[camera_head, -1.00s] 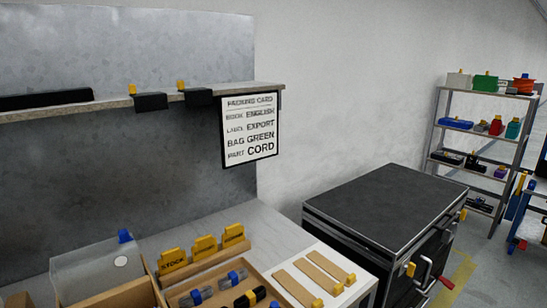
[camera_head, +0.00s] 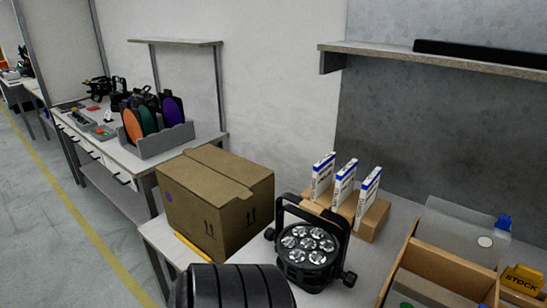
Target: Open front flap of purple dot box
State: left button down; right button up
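A brown cardboard box (camera_head: 228,212) stands on the near end of the white bench, left of the middle of the view. A small purple dot (camera_head: 168,197) shows on its left-hand face, and dark arrow marks are printed on its right-hand face. Its top looks covered by flaps, with a seam across it. I cannot tell whether any flap is loose. A dark ribbed rounded part at the bottom edge, in front of the box, looks like part of my own arm. Neither gripper's fingers are in view.
A black par can light (camera_head: 308,245) stands right of the box. Several white-and-blue booklets (camera_head: 344,184) stand in a wooden holder behind it. A wooden tray (camera_head: 440,262) is at the right. A second bench (camera_head: 95,150) with coloured discs (camera_head: 137,122) lies behind left. The floor at left is clear.

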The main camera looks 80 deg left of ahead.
aim_at(217, 189)
jog(key=u, duration=2.95)
jog(key=i+j, duration=0.6)
